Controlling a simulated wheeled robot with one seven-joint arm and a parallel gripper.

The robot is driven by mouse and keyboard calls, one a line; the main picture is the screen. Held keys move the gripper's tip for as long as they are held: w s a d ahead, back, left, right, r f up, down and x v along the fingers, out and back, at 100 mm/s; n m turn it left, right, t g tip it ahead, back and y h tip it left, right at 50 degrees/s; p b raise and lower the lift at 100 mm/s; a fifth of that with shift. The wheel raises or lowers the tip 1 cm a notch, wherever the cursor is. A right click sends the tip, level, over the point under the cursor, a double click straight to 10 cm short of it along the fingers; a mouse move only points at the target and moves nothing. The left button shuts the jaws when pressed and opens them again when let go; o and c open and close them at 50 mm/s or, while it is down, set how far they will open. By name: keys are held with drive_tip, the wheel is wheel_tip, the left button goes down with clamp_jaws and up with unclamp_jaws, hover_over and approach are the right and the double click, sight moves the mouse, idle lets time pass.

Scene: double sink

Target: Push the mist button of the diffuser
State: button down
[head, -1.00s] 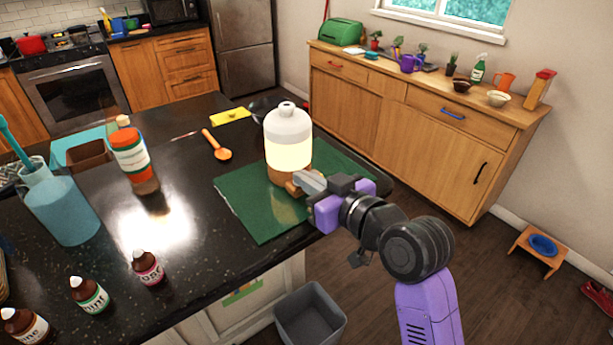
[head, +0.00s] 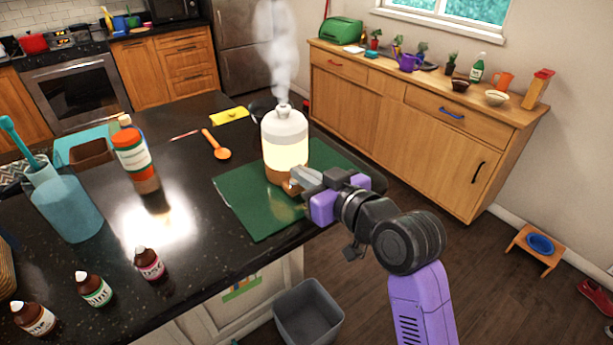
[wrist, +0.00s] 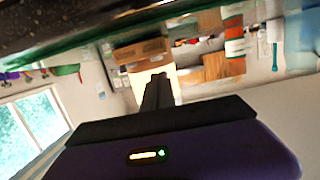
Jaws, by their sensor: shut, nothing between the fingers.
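The diffuser (head: 284,145) stands upright on a green mat (head: 245,205) on the dark counter. It has a white top, a glowing cream middle and a brown base, and white mist rises from its top. My gripper (head: 295,183) is shut and empty, with its fingertips at the right front of the brown base. They look to be touching it or very close; the mist button is hidden behind them. In the wrist view the shut fingers (wrist: 157,92) point at the glowing diffuser (wrist: 150,75).
Several small brown bottles (head: 94,290) stand at the counter's front left. A grey bin (head: 308,314) stands on the floor below the counter edge.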

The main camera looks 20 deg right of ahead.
drive_tip(key=r+b+v, duration=0.1)
drive_tip(key=b+v, duration=0.1)
drive_tip(key=v, duration=0.8)
drive_tip(key=shift+r, duration=0.35)
drive_tip(key=shift+r, duration=0.1)
drive_tip(key=d+r+m+t+h, duration=0.2)
drive_tip(key=d+r+t, duration=0.1)
drive_tip(key=r+t, duration=0.1)
drive_tip(key=s+d+f+m+h, duration=0.3)
drive_tip(key=s+f, duration=0.1)
drive_tip(key=s+a+f+g, duration=0.1)
drive_tip(key=s+f, duration=0.4)
drive_tip(key=s, duration=0.5)
drive_tip(key=s+a+f+n+g, duration=0.1)
drive_tip(key=s+f, duration=0.5)
drive_tip(key=s, duration=0.4)
drive_tip(key=s+a+f+g, duration=0.1)
drive_tip(key=s+f+g, duration=0.1)
drive_tip(key=s+f, duration=0.4)
drive_tip(key=s, duration=0.4)
drive_tip(key=shift+s+a+f+n, duration=0.25)
drive_tip(key=shift+n, duration=0.05)
